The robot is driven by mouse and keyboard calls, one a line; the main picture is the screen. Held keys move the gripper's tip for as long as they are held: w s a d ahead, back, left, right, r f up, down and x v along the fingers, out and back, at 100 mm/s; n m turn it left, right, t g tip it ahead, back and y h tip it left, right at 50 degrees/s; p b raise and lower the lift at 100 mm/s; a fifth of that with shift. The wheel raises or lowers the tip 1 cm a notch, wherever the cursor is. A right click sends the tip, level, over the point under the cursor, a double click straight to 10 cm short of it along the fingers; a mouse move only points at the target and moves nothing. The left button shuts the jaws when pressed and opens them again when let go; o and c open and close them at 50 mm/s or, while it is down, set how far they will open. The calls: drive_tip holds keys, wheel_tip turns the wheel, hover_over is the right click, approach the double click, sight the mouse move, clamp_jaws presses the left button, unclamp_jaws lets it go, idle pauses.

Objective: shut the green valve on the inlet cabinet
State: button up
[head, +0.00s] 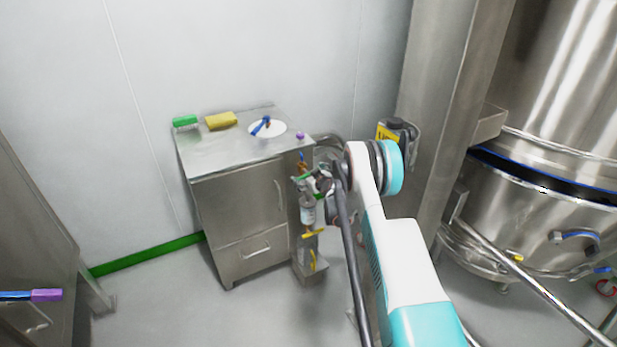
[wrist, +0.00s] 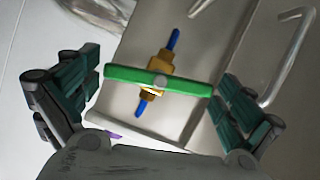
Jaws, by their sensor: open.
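The inlet cabinet (head: 237,196) is a steel box against the wall, with a door and a drawer. The green valve (head: 305,176) is on its right side, partly hidden by my gripper in the head view. In the wrist view, the valve's green bar handle (wrist: 190,87) lies crosswise over a brass body (wrist: 161,64) with blue parts above and below. My gripper (wrist: 158,72) is open, one finger beyond each end of the bar. Both ends are close to the fingers; I cannot tell whether they touch. In the head view my gripper (head: 325,183) is at the cabinet's right side.
A green brush (head: 185,121), a yellow sponge (head: 221,120) and a white disc (head: 281,130) with a blue-handled item are on the cabinet top. Yellow handles (head: 314,234) sit below the valve. A steel column and large vessel (head: 560,190) stand right. Floor left of the cabinet is clear.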

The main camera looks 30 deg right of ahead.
drive_tip(key=c, duration=0.8)
drive_tip(key=shift+o, duration=0.2)
drive_tip(key=shift+d+m+y, duration=0.1)
drive_tip(key=shift+m+y, duration=0.2)
drive_tip(key=shift+m, duration=0.2)
drive_tip(key=shift+m+y, duration=0.3)
drive_tip(key=shift+m, duration=0.2)
drive_tip(key=o, duration=0.8)
drive_tip(key=shift+c, duration=0.2)
drive_tip(key=v, duration=1.2)
